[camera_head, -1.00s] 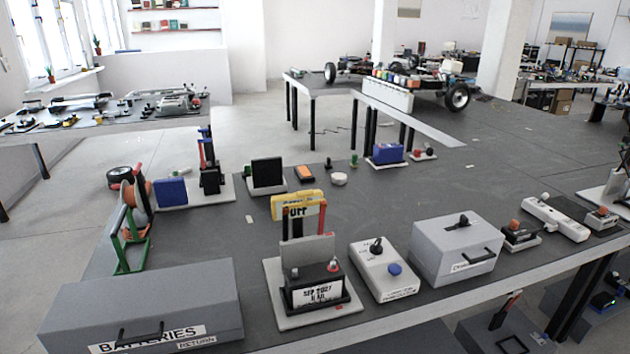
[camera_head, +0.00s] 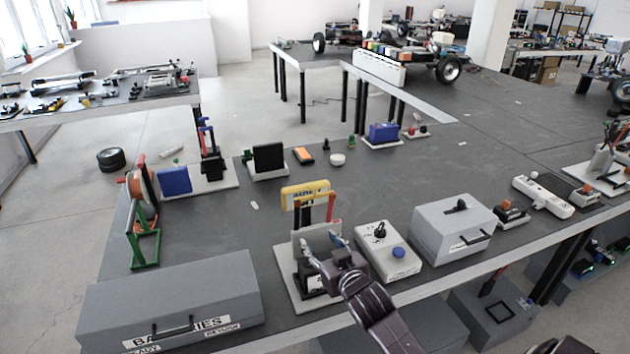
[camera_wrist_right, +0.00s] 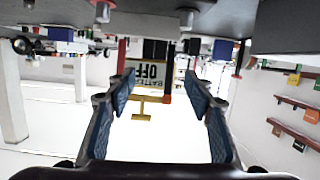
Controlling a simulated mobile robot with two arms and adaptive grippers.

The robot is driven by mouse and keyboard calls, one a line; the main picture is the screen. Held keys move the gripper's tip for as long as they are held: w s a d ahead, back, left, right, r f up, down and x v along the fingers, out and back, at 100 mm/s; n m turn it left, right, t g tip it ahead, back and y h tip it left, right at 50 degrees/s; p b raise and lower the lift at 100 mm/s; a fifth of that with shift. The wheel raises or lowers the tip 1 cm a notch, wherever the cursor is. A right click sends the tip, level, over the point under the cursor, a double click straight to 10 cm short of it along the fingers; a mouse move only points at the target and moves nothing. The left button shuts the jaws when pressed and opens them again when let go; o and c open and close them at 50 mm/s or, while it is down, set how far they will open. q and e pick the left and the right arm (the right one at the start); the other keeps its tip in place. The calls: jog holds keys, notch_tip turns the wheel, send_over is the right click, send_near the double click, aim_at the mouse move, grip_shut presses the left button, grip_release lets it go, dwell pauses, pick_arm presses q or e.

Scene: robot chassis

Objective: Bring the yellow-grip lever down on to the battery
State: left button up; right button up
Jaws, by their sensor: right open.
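The yellow-grip lever (camera_head: 305,193) stands raised above the battery stand (camera_head: 287,284), its red arms below the grip. In the right wrist view, which looks upside down, the yellow grip (camera_wrist_right: 142,110) shows beyond an OFF plate, between the fingers. The black battery (camera_head: 312,284) with a white label sits on the stand, mostly hidden behind my right gripper. My right gripper (camera_head: 326,247) is open, in front of and over the battery, with its fingertips below the grip. It also shows in the right wrist view (camera_wrist_right: 160,86), with nothing seen held. My left gripper is not in view.
A white control box (camera_head: 388,262) with a blue button and a grey box (camera_head: 455,228) stand close to the right. A grey batteries bin (camera_head: 170,295) is at front left, with a green-framed reel (camera_head: 145,215) behind it.

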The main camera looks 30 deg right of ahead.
aim_at(316, 186)
jog(key=w+d+r+t+h, duration=0.1)
jog(key=w+d+r+t, duration=0.2)
jog(key=r, duration=0.7)
jog(key=shift+m, duration=0.4)
jog(key=p+x, duration=0.2)
jog(key=x, duration=0.3)
jog(key=shift+w+d, duration=0.3)
jog(key=shift+x, duration=0.95)
grip_shut()
